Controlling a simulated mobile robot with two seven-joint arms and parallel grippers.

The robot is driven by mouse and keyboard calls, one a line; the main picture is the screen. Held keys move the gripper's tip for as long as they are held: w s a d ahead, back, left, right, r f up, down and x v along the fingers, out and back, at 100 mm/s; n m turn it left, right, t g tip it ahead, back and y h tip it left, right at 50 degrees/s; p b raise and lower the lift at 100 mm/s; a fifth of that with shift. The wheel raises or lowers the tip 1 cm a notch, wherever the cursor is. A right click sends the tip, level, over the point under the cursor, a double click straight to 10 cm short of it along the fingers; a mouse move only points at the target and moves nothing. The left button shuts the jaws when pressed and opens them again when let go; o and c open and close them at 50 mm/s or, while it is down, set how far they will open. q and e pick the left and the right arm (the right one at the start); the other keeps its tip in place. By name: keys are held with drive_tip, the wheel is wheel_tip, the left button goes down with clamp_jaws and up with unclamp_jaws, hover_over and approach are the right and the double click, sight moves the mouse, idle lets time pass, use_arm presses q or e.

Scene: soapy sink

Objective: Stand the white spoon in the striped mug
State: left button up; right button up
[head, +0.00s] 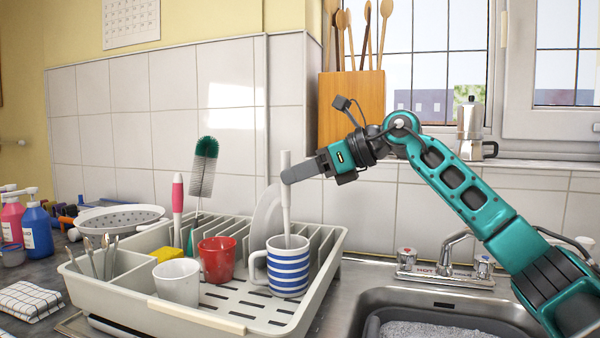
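The blue-and-white striped mug (288,270) stands upright in the dish rack, at its right front. The white spoon (286,200) is upright over the mug, with its lower end inside the mug's mouth; that end is hidden by the wall. My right gripper (287,176) comes in from the right and has its fingertips at the spoon's upper part, closed around it as far as I can see. My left gripper is not in view.
The dish rack (190,322) also holds a red mug (217,259), a white mug (178,282), a yellow sponge (167,254), a pink-handled brush (178,210) and a plate (266,218). The tap (447,253) and sink stand at the right. A wooden utensil block (351,106) is behind.

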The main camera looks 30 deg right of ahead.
drive_tip(key=shift+o, duration=1.4)
drive_tip(key=v, duration=1.3)
